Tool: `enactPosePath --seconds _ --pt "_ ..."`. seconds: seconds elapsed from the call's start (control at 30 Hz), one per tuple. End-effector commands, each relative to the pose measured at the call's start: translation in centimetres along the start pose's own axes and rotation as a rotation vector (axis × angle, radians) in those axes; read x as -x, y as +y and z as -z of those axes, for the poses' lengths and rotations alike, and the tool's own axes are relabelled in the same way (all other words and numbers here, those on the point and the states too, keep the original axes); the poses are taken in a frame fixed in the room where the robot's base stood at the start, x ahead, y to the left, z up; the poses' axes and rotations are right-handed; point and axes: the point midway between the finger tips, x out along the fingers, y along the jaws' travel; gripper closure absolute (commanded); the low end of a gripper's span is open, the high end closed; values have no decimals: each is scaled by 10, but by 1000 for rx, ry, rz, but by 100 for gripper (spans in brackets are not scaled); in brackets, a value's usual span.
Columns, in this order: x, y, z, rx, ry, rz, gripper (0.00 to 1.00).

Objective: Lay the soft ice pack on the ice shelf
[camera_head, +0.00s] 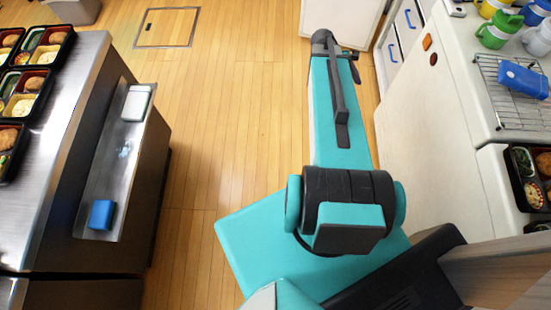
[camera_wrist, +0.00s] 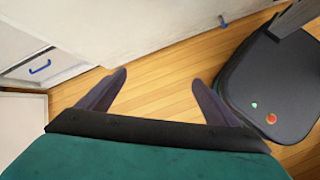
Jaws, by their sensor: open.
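A blue, soft-looking pack (camera_head: 523,80) lies on a wire rack (camera_head: 507,121) on the white counter at the right of the head view. A smaller blue block (camera_head: 101,215) rests at the near end of a metal side shelf (camera_head: 112,180) at the left. I cannot tell from looks alone whether the rack or the side shelf is the ice shelf. My gripper (camera_wrist: 159,80) is open and empty in the wrist view, with bare floor between its fingers. It is well apart from both blue things, and neither shows in the wrist view.
Several filled bento trays (camera_head: 45,45) stand on the left steel counter (camera_head: 70,95). A white box (camera_head: 136,103) is at the shelf's far end. Jugs, including a green one (camera_head: 495,32), and another bento tray (camera_head: 518,170) are at the right.

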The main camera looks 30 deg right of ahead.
Motion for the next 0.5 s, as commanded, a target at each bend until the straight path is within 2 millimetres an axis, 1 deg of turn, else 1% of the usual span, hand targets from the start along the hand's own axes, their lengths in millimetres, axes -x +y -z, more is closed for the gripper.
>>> enactPosePath --seconds 0.03,0.07,0.1,0.17,0.2,0.27,0.3,0.47,0.5 --pt "-3 -22 19 -5 17 15 15" --pt "-5 -33 29 -15 28 25 15" --pt "-8 -50 43 -27 41 40 15" --pt "-11 -74 61 -47 59 64 15" --pt "-14 -91 73 -59 70 80 15" --pt "-17 -116 89 -81 83 105 15" --pt "-20 -134 98 -95 90 123 15" --pt "-30 -204 128 -156 103 197 15" --pt "-32 -222 134 -171 103 215 15"
